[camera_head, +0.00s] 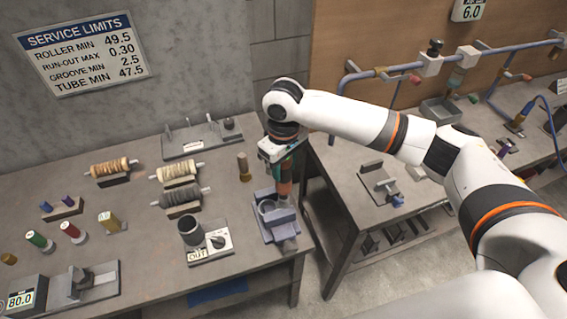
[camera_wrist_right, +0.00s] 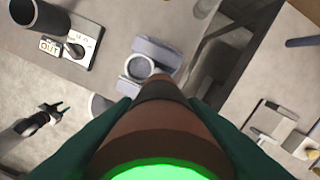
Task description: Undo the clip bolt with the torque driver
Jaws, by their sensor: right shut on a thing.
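The torque driver (camera_head: 285,187) is a brown, upright tool. Its green-ringed end and brown body (camera_wrist_right: 160,135) fill the lower middle of the right wrist view. My right gripper (camera_head: 285,168) is shut on it, with dark green fingers on both sides. The blue-grey clip block (camera_head: 268,226), with its round ring, stands at the bench's right edge, just below the driver. In the wrist view, the clip (camera_wrist_right: 157,46) lies beyond the driver's tapered end. The bolt is hidden, and I cannot tell whether the tip touches it. My left gripper (camera_wrist_right: 59,110) is open and empty.
An OUT switch plate (camera_head: 210,246) with a dark cup (camera_head: 191,232) sits left of the clip. A brass cylinder (camera_head: 244,167) stands behind it. Wound rollers (camera_head: 180,195) lie on stands further left. A gap separates this bench from the right bench (camera_head: 350,200).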

